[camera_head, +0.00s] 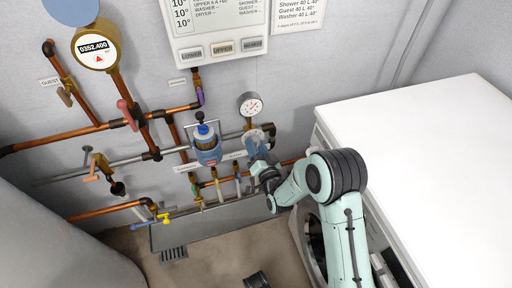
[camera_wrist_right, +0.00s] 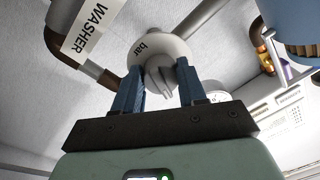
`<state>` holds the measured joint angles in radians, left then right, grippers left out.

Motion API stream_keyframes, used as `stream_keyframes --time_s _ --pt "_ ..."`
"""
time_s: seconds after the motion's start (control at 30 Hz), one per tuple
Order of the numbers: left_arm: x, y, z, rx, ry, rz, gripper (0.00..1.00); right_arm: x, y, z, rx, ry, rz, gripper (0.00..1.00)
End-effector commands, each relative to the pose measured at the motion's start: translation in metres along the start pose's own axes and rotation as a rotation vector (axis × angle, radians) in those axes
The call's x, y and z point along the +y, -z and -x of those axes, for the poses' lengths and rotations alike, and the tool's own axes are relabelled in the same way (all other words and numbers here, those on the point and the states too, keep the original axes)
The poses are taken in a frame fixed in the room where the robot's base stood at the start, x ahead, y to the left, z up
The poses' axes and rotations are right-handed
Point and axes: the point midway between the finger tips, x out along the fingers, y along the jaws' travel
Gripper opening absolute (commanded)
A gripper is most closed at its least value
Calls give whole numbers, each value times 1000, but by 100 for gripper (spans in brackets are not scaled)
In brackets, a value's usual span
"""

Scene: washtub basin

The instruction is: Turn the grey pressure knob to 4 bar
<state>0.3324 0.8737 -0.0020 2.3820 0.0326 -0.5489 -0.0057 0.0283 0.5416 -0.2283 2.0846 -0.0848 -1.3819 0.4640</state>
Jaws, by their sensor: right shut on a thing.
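The grey pressure knob (camera_wrist_right: 160,76) sits on a pale round dial marked "bar" (camera_wrist_right: 143,47) in the right wrist view. My right gripper (camera_wrist_right: 161,80) has its two blue fingers on either side of the knob and is shut on it. In the head view my right gripper (camera_head: 258,150) reaches the pipework just below the round pressure gauge (camera_head: 250,104), and the arm and gripper hide most of the knob there. The gauge face is too small to read. My left gripper is not in view.
Copper pipes (camera_head: 60,138) with valves run along the wall at left. A blue-topped filter (camera_head: 207,150) stands just left of my right gripper. A white machine (camera_head: 420,130) stands at right. A "WASHER" label (camera_wrist_right: 88,28) hangs on a nearby pipe.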

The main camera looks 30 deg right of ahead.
Motion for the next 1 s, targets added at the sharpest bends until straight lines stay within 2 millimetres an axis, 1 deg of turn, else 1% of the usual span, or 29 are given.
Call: stream_keyframes --time_s 0.3,0.33,0.4,0.67,0.77,0.87,0.97,1.0 --pt "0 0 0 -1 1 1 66 0 -2 1 -6 0 -2 10" --pt "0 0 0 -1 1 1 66 0 -2 1 -6 0 -2 47" --pt "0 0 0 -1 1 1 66 0 -2 1 -6 0 -1 66" --pt "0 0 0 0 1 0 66 0 -1 0 -3 0 -1 66" --pt "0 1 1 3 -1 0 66 0 -1 4 -3 -1 -1 66" --pt "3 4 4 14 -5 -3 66 0 -1 16 -5 -2 -1 66" --pt "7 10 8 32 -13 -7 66 0 0 36 -7 -3 -1 66" --pt "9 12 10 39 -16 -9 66 0 -1 45 -8 -3 -1 66"
